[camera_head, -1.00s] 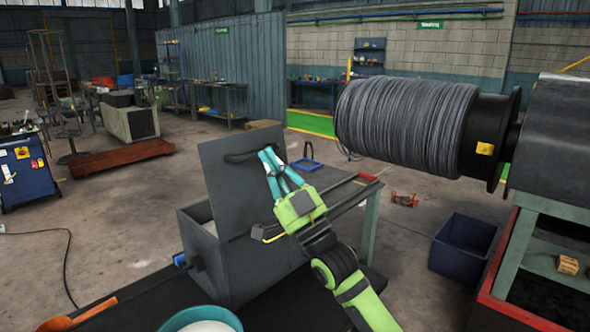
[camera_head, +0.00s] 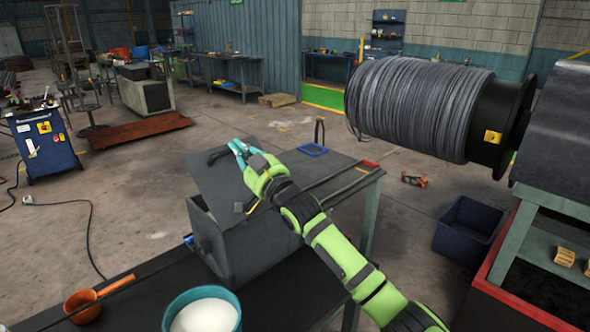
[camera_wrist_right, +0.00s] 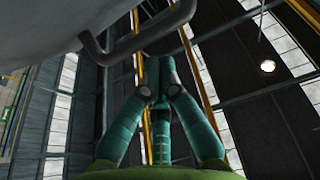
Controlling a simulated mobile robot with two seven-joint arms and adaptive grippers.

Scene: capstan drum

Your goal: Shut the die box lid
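The die box (camera_head: 240,245) is a dark grey box on the dark bench at lower middle. Its lid (camera_head: 212,181) is hinged and stands partly open, tilted low over the box, with a gap at the front left. A black bar handle (camera_head: 217,156) is on the lid's upper part; it also shows in the wrist view (camera_wrist_right: 128,46). My right gripper (camera_head: 238,147) is at the lid's upper edge by the handle. Its teal fingers (camera_wrist_right: 159,72) converge with nothing visible between them; whether they touch the handle is unclear. My left gripper is not in view.
A teal bucket (camera_head: 171,312) of white material and an orange ladle (camera_head: 84,305) stand on the bench in front. The large cable drum (camera_head: 420,108) is at the right. A blue bin (camera_head: 468,230) sits on the floor.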

